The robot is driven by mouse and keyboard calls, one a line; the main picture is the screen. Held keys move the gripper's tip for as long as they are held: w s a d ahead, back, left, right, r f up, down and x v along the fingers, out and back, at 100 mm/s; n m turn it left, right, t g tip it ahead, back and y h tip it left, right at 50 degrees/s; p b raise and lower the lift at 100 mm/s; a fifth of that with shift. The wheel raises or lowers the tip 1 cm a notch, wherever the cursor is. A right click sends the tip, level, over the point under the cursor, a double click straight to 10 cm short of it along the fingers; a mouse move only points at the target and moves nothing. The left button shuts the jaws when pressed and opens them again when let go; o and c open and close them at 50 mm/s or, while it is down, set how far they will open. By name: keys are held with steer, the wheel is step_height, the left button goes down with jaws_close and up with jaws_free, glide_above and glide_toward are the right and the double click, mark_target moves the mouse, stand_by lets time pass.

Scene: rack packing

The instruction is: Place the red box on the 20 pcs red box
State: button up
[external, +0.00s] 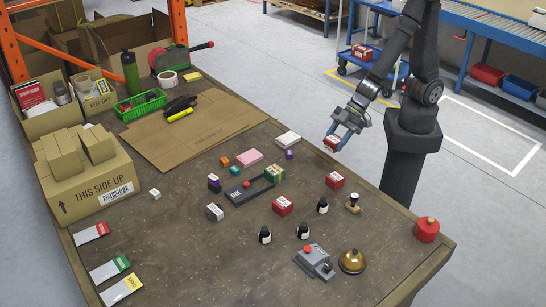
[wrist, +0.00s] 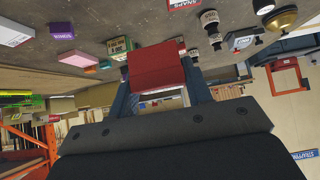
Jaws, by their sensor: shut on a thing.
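My gripper (external: 340,138) is shut on a small red box (external: 331,142) and holds it in the air near the table's right edge. In the wrist view the held red box (wrist: 158,66) sits between the two fingers (wrist: 160,95). Two other red boxes with white labels stand on the table: one (external: 335,180) below the gripper in the picture, another (external: 283,206) farther left. Their print is too small to tell which is the 20 pcs one. Part of a red box marked SNAPS (wrist: 183,5) shows at the wrist view's top edge.
Small dark bottles (external: 322,206), a stamp (external: 353,203), a brass bell (external: 352,261) and a grey device with a red button (external: 314,261) stand nearby. A dark tray (external: 248,190) and small coloured boxes lie left. A blue cart (external: 345,69) stands behind the table.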

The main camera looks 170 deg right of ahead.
glide_above(337, 176)
step_height(337, 176, down, 4)
steer(key=shift+d+r, duration=0.1)
steer(key=shift+r, duration=0.15)
steer(key=shift+f, duration=2)
steer(key=shift+f, duration=0.2)
steer(key=o, duration=1.1)
steer(key=shift+r, duration=0.2)
steer(key=v, duration=1.2)
